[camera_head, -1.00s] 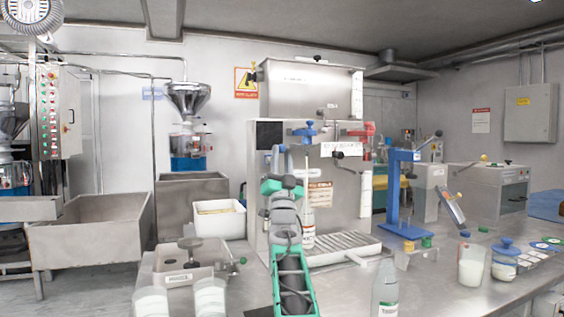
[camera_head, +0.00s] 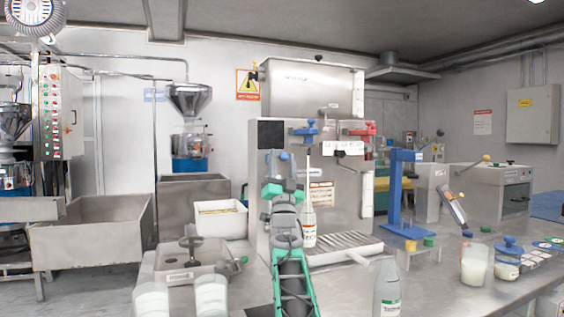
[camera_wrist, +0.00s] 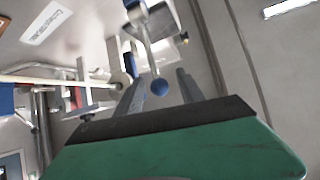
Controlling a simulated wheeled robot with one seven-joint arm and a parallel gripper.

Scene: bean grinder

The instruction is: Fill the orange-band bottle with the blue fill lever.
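In the head view my gripper (camera_head: 283,163) is raised in front of the machine. A bottle (camera_head: 308,228) stands upright under the spout area, just right of my arm.
A second bottle with a green label (camera_head: 387,290) stands at the front of the steel counter. A blue press stand (camera_head: 394,195) and white-filled jars (camera_head: 474,266) are to the right. A drip grate (camera_head: 345,243) lies below the machine. Clear glasses (camera_head: 210,296) stand front left.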

